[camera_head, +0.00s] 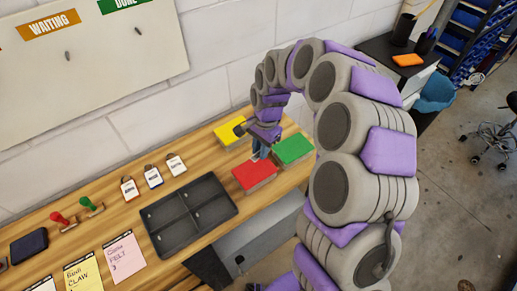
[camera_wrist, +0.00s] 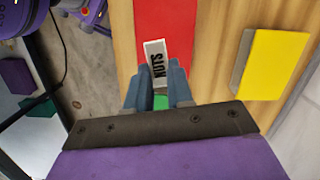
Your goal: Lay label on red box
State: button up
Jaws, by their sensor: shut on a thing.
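The label (camera_wrist: 154,52) is a small white strip with the dark word NUTS in the wrist view. My gripper (camera_wrist: 158,82) is shut on its near end, with blue-grey fingers on either side. The label's far part overlaps the red box (camera_wrist: 165,22) in that view; whether it touches the box I cannot tell. In the head view the red box (camera_head: 255,174) lies on the wooden bench, and my gripper (camera_head: 259,151) points down at its back edge. The label is not distinguishable there.
A green box (camera_head: 293,149) sits right of the red one, and a yellow box (camera_head: 229,134) behind it. A dark divided tray (camera_head: 189,215) lies to the left. The bench's front edge is close to the red box.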

aim_at(255, 168)
jog(key=shift+s+a+f+b, duration=0.1)
jog(key=shift+a+f+b, duration=0.3)
jog(key=shift+a+f, duration=0.65)
jog(key=shift+f, duration=0.15)
jog(key=shift+d+f+b, duration=0.35)
jog(key=shift+f, duration=0.2)
jog(key=shift+d+f+b, duration=0.35)
jog(key=shift+f, duration=0.2)
jog(key=shift+f+b, duration=0.3)
jog(key=shift+f, duration=0.3)
jog(key=shift+a+f, duration=0.5)
jog(key=shift+f, duration=0.1)
jog(key=shift+d, duration=0.4)
jog(key=o, duration=0.7)
jog(key=shift+a, duration=0.25)
jog(key=shift+o, duration=0.2)
jog(key=shift+r, duration=0.1)
